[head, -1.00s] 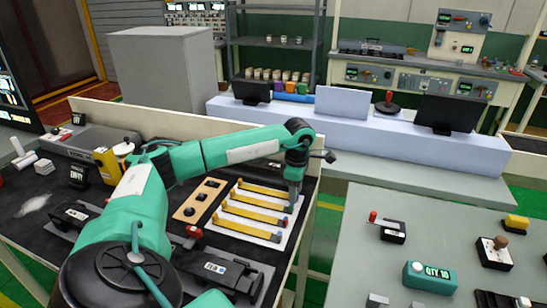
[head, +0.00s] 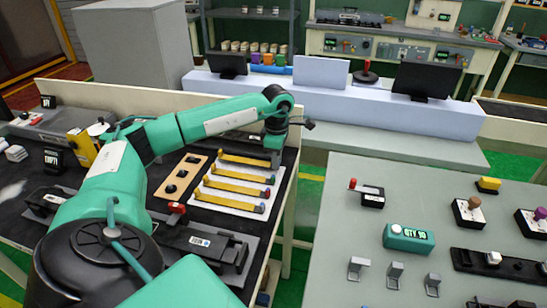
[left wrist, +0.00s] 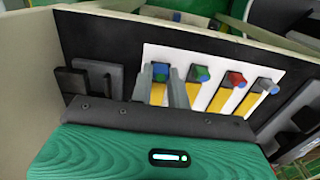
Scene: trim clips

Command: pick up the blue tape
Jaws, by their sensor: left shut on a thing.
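Several yellow strips with small coloured ends lie side by side on a white board (head: 213,201) at the right of the dark bench. My left gripper (head: 275,152) points down at the right end of the farthest strip (head: 238,160). In the left wrist view my left gripper (left wrist: 162,84) has its two fingers on either side of a yellow strip with a blue end (left wrist: 160,71), some green beside it, and is shut on it. No separate roll of tape shows. My right gripper is out of view.
A wooden block with black knobs (head: 181,178) lies left of the board. A black fixture with a red knob (head: 195,236) lies nearer. A low cream wall (head: 150,103) runs behind the bench. A grey table (head: 345,215) with small parts stands to the right, across a gap.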

